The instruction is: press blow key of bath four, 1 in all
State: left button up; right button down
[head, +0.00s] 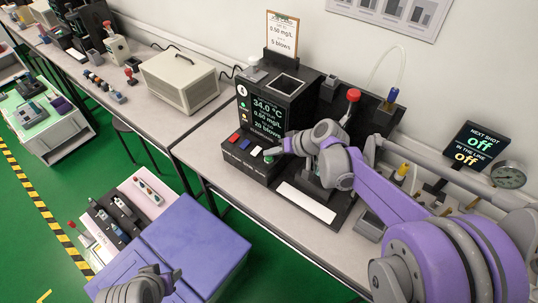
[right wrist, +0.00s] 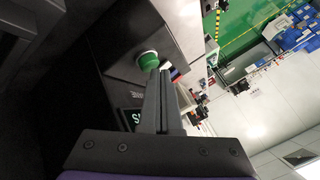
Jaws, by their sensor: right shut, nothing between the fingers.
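A black bath unit (head: 275,100) stands on the bench, its screen reading 34.0 °C, 0.50 mg/L and 20 blows. Its sloped front panel has a red key (head: 234,137), a blue key (head: 245,144), a white key (head: 256,151) and a green key (head: 268,158). The green key also shows in the right wrist view (right wrist: 148,60). My right gripper (head: 280,149) is shut and empty, its tips right at the green key; I cannot tell whether they touch it. In the right wrist view its fingers (right wrist: 158,72) point at that key. My left gripper (head: 172,275) is low at the front, its jaw unclear.
A card reading 0.50 mg/L and 5 blows (head: 282,34) stands behind the unit. A beige box (head: 178,80) stands left on the bench.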

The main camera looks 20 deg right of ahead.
aim_at(272, 158)
jog(key=shift+r+p, duration=0.3)
jog(key=shift+r, duration=0.25)
jog(key=shift+r+p, duration=1.75)
jog(key=shift+r, duration=0.85)
jog(key=shift+f, duration=0.1)
jog(key=s+d+f+g+h+p, duration=0.1)
jog(key=s+h, duration=0.5)
jog(key=s, duration=2)
jog(key=shift+d+f, duration=0.65)
